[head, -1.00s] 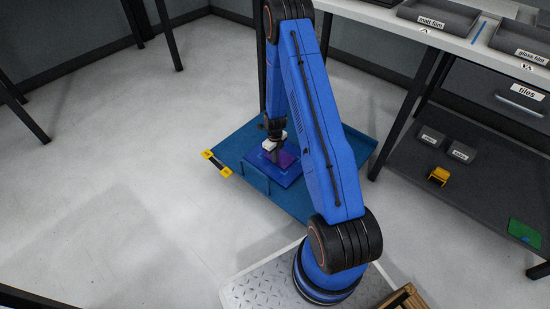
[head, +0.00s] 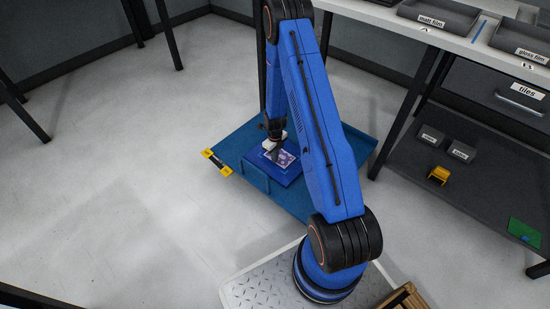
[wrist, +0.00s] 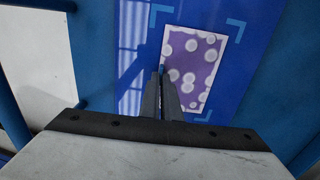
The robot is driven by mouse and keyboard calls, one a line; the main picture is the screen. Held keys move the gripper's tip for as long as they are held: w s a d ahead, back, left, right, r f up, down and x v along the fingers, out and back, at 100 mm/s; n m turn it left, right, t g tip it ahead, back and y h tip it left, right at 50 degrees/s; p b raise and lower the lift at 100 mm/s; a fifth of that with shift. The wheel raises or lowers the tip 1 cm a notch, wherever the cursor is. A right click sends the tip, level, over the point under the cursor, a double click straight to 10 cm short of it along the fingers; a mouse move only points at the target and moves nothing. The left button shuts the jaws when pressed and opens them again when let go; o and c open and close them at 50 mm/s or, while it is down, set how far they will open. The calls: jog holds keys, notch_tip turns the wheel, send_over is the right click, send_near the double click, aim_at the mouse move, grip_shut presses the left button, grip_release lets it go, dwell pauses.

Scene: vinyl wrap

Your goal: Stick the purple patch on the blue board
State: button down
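The purple patch (wrist: 200,62) lies flat on the blue board (wrist: 262,30), inside pale-blue corner marks; the lower-left corner is hidden behind my fingers. Several pale round spots, like bubbles, cover it. In the head view the patch (head: 285,159) shows on the board (head: 284,178), partly behind my gripper. My gripper (wrist: 161,72) points down at the patch's left edge, its fingers close together with only a thin gap. A small blue bit shows at the tips; I cannot tell whether it is held. Contact with the patch is unclear.
The board rests on a teal tray-like stand (head: 343,145) with a yellow-ended bar (head: 216,163) at its left. A shelf unit on the right holds film trays (head: 438,17), small bins (head: 461,152), a yellow item (head: 439,175) and a green square (head: 524,233). The floor at left is clear.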

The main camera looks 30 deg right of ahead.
dwell(0.3)
jog(key=c, duration=1.9)
grip_release()
jog(key=shift+f, duration=0.1)
notch_tip(320, 180, up, 17)
jog(key=shift+r, duration=0.2)
jog(key=shift+r, duration=0.1)
